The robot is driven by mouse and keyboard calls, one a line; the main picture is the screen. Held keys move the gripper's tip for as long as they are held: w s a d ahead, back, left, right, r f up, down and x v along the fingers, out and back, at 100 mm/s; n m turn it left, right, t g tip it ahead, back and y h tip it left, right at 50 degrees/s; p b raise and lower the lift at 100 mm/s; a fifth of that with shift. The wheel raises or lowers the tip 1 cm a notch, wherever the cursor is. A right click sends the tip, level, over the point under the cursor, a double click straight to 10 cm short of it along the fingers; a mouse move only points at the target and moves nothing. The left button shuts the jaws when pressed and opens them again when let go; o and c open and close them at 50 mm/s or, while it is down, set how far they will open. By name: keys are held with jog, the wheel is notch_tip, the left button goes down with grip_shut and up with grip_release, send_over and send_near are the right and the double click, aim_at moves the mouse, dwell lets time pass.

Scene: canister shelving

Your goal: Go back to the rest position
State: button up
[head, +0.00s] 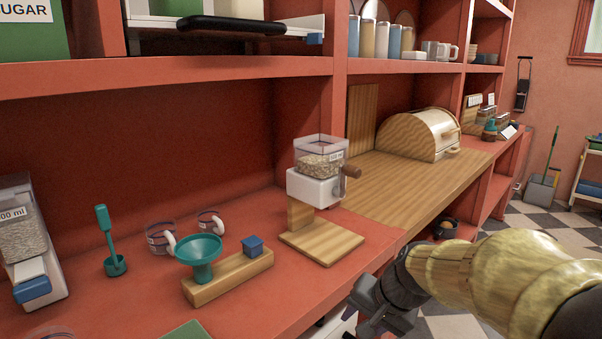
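My gripper (378,303) is at the lower right, in front of the red counter's front edge and apart from the things on it. It is dark grey and points left and down. Its fingers look spread, but they are small and dark, so I cannot tell how far. I see nothing held in it. My arm reaches in from the right edge of the head view.
On the red counter (140,290) stand a dispenser with a clear hopper (320,158), a teal funnel (199,255) on a wooden block, measuring cups (160,238), and a container (24,235). A wooden bread box (420,135) sits farther back. Checkered floor (545,220) is clear at right.

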jog(key=s+d+f+n+g+h+p, duration=0.1)
jog(key=s+d+f+n+g+h, duration=0.15)
jog(key=s+f+n, duration=0.55)
notch_tip(320, 180, up, 21)
jog(key=s+d+m+p, duration=0.1)
jog(key=m+p, duration=0.1)
jog(key=p, duration=2.1)
jog(key=shift+s+t+h, duration=0.3)
jog(key=shift+t+h, duration=0.05)
